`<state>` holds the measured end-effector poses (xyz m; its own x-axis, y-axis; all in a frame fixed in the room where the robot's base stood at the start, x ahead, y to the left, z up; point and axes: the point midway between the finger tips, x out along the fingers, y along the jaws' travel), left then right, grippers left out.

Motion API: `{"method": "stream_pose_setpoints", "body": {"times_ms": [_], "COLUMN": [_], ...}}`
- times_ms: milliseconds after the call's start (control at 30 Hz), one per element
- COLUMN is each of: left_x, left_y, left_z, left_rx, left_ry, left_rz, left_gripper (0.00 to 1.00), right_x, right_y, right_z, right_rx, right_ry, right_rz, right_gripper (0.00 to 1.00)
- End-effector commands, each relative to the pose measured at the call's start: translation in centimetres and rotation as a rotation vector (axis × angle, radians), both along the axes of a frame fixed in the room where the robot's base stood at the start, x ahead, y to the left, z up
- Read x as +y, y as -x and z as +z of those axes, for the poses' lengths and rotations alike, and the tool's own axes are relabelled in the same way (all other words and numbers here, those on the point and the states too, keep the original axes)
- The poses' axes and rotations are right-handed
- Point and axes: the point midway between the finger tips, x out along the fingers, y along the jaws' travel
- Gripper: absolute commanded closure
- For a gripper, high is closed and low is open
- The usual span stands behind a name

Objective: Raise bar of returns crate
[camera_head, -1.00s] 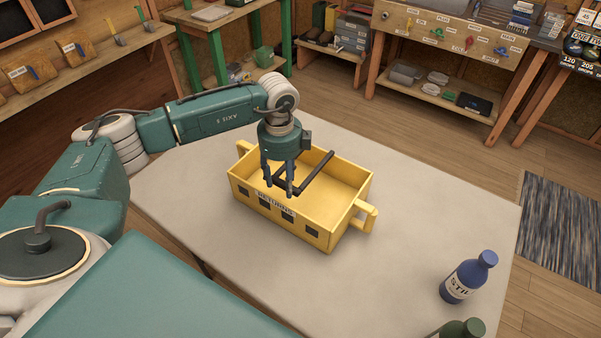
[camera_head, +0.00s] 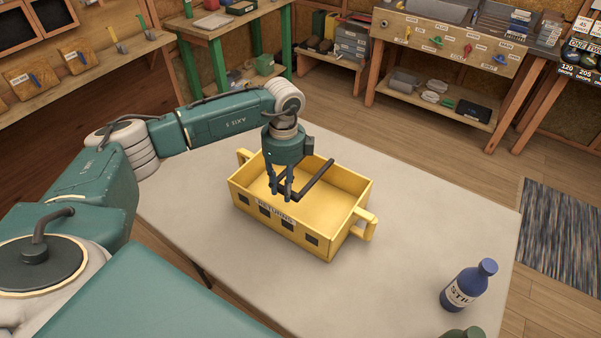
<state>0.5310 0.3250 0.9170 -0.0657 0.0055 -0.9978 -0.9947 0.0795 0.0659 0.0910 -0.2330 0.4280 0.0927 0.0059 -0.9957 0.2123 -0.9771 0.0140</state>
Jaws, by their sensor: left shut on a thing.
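The yellow returns crate (camera_head: 290,241) stands on the pale table, with a "RETURNS" label and dark squares on its near long wall. It has a yellow handle at each short end. Its dark bar (camera_head: 317,178) slants over the open top, with its far end up to the right. My left gripper (camera_head: 281,192) points down over the near side of the crate, its fingers shut on the bar near its lower end. The fingers partly hide the bar there. The crate looks empty where I can see inside. My right gripper is not in view.
A blue bottle (camera_head: 468,285) stands near the table's right edge, and a dark green bottle (camera_head: 462,333) is cut off at the bottom. The table (camera_head: 400,220) is bare right of the crate. Workbenches line the back, and a striped rug lies right.

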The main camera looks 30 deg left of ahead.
Motion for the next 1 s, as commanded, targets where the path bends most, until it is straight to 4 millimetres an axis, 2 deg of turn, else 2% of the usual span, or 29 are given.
{"method": "stream_pose_setpoints", "body": {"times_ms": [100,500,800,1000], "left_x": [0.0,0.0,0.0,0.0], "left_y": [-0.2,-0.2,-0.7,-0.7], "left_z": [0.7,0.9,2.5,2.8], "left_rx": [0.025,0.038,0.113,0.136], "left_ry": [-0.003,-0.004,-0.01,-0.012], "left_rz": [0.001,0.001,0.001,0.001], "left_gripper": [0.95,0.95,0.95,0.95], "right_x": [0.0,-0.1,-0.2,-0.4], "right_y": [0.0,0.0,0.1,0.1], "right_z": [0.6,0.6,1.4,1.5], "right_rx": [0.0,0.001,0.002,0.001], "right_ry": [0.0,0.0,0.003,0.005], "right_rz": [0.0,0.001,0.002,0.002], "right_gripper": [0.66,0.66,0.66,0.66]}}
